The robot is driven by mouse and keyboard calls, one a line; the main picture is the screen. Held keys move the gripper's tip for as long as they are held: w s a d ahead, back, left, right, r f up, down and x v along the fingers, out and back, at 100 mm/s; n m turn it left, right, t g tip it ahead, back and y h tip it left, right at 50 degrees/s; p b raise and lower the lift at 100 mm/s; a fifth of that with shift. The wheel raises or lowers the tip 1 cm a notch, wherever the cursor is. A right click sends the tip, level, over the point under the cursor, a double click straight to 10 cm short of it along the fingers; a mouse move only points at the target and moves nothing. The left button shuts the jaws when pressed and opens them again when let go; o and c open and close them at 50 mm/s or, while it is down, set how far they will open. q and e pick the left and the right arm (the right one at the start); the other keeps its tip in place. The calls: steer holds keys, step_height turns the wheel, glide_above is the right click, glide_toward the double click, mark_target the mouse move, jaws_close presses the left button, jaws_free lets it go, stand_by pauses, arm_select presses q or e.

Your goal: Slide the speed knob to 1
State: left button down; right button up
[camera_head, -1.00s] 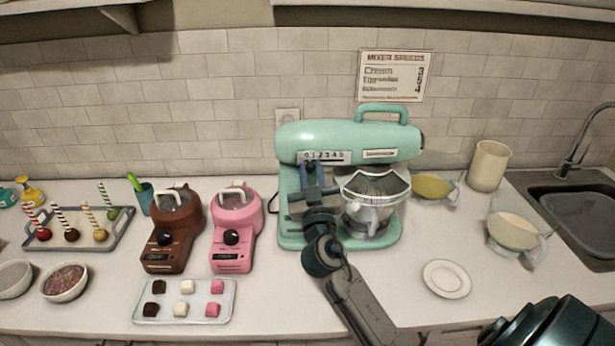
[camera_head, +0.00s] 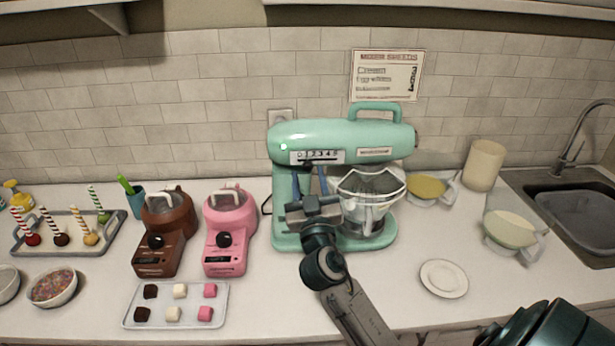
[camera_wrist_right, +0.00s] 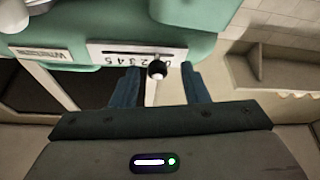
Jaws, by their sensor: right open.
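The mint-green stand mixer (camera_head: 345,135) stands at the middle of the counter. Its white speed scale (camera_head: 333,157), with digits 0 to 5, is on the front of its head. In the right wrist view the scale (camera_wrist_right: 120,53) appears inverted, with a dark slot. The round dark speed knob (camera_wrist_right: 157,70) shows between the 2 and the 0, around the place of the 1. My right gripper (camera_head: 309,178) is just below the scale; its blue fingers are open on both sides of the knob (camera_wrist_right: 160,83), with visible gaps. My left gripper is out of view.
A clear mixer bowl (camera_head: 365,210) sits right of my right gripper. Brown (camera_head: 165,235) and pink (camera_head: 230,232) small machines stand to the left. A plate (camera_head: 444,279) lies at front right. A speed chart (camera_head: 386,75) hangs on the wall.

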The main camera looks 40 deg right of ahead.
steer(key=b+v, duration=0.3)
steer(key=v, duration=0.5)
steer(key=shift+s+a, duration=0.15)
steer(key=shift+s, duration=0.05)
steer(key=shift+f, duration=0.1)
